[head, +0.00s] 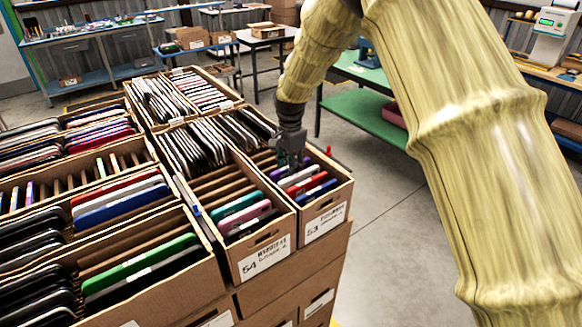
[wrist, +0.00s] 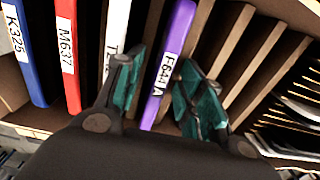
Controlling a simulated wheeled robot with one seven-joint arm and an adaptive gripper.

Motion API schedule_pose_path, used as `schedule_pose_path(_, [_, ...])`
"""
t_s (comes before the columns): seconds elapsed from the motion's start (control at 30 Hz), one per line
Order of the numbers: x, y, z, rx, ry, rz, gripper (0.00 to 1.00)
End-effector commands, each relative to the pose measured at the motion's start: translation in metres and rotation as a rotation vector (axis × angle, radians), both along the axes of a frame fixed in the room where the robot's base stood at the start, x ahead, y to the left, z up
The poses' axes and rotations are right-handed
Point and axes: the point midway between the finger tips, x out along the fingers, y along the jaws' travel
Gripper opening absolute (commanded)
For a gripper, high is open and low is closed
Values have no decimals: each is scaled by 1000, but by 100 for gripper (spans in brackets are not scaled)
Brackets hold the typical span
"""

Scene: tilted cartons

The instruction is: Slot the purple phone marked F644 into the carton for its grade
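The purple phone marked F644 (wrist: 168,62) stands in a slot of a cardboard carton in the wrist view; in the head view a purple phone (head: 299,177) shows near the front of the carton labelled 53 (head: 325,222). My gripper (wrist: 160,95) has its two teal-padded fingers on either side of the purple phone, with a visible gap to the left finger. It looks open. In the head view my gripper (head: 290,158) points down into carton 53. Other grade labels are unreadable.
A white phone (wrist: 116,35), a red phone marked M637 (wrist: 68,55) and a blue phone marked K325 (wrist: 25,50) stand left of the purple one. Empty divider slots (wrist: 235,65) lie to its right. More tilted cartons fill the left; the floor (head: 385,240) at right is clear.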

Motion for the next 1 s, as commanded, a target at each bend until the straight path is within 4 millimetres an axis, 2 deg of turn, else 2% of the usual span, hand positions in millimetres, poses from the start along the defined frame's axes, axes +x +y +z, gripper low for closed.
schedule_pose_path(0.23, [0,0,1,0,0,0,38])
schedule_pose_path(0.37, [1,0,12,0,-1,0,38])
schedule_pose_path(0.8, [1,0,87,0,-1,0,38])
schedule_pose_path(1.0, [2,0,111,1,-1,0,38])
